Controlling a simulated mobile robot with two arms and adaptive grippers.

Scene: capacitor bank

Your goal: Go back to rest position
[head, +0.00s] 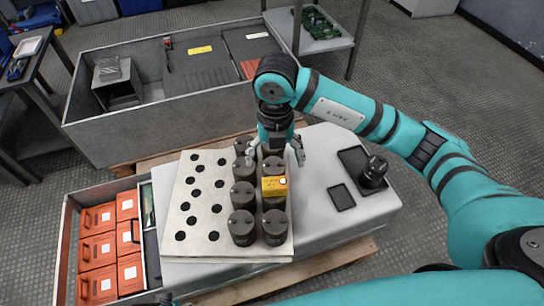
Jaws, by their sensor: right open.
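My right gripper (275,154) is open, pointing down over the back end of two rows of dark cylindrical capacitors (243,195). Its fingers are spread above or around the back capacitors; I cannot tell whether they touch. The right arm reaches in from the right. The capacitors stand upright on a pale plate (183,250) with several black holes on its left part. A yellow block (273,186) sits among the capacitors in the right row. My left gripper is not clearly visible.
The plate lies on a light grey bench top (318,222). To its right are a dark tray (351,157), a single dark capacitor (374,171) and a small black pad (341,197). A bin wall with orange boxes (98,250) is at left; a large grey crate (110,140) stands behind.

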